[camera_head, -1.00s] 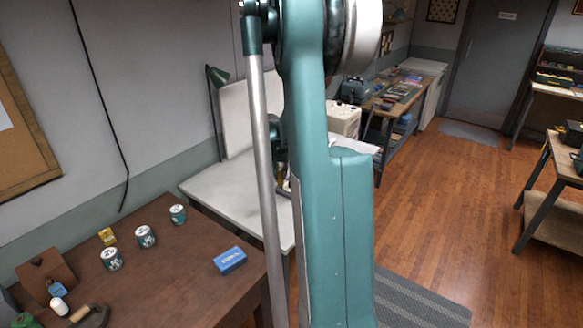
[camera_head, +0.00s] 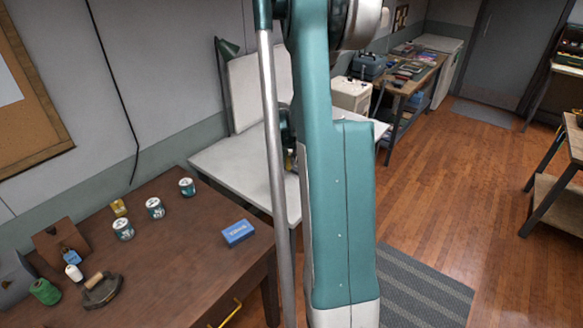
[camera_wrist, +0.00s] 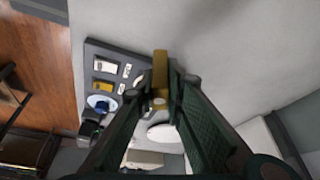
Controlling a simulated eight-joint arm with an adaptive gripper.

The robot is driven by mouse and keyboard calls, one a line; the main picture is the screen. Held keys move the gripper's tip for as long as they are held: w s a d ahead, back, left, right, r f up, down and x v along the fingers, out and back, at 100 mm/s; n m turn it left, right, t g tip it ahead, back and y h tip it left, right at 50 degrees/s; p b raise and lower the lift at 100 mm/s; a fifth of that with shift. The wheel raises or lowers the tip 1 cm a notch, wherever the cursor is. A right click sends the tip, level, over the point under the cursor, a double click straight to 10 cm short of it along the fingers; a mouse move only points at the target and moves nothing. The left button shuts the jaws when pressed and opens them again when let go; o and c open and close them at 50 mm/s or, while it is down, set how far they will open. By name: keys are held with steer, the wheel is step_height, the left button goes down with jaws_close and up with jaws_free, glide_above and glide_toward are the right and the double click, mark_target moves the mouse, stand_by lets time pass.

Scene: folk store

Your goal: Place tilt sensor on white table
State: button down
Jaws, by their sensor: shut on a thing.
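The tilt sensor, seen as a narrow brass-yellow piece (camera_wrist: 160,68), is between my fingertips in the wrist view. My gripper (camera_wrist: 161,97) is shut on it, over the pale top of the white table (camera_wrist: 225,50). Whether the piece touches the table cannot be told. In the head view the white table (camera_head: 228,158) stands against the wall behind my arm. My arm hides most of my gripper and the middle of the table there.
A dark grey panel (camera_wrist: 92,58) with small parts and pale round pieces lies beside my gripper. Bare tabletop shows to its right. A brown table (camera_head: 180,255) with cans and a blue box (camera_head: 238,232) stands in front. A cream box (camera_head: 352,93) stands behind.

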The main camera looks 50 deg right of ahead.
mark_target(289, 166)
steer(key=shift+f, duration=1.9)
steer(key=shift+f, duration=0.1)
steer(key=shift+f, duration=1.75)
steer(key=shift+f+b, duration=0.2)
steer(key=shift+b, duration=0.2)
steer(key=c, duration=2.4)
jaws_free()
steer(key=shift+r, duration=0.15)
steer(key=p+v, duration=0.1)
steer(key=v, duration=1.1)
steer(key=shift+s, duration=0.1)
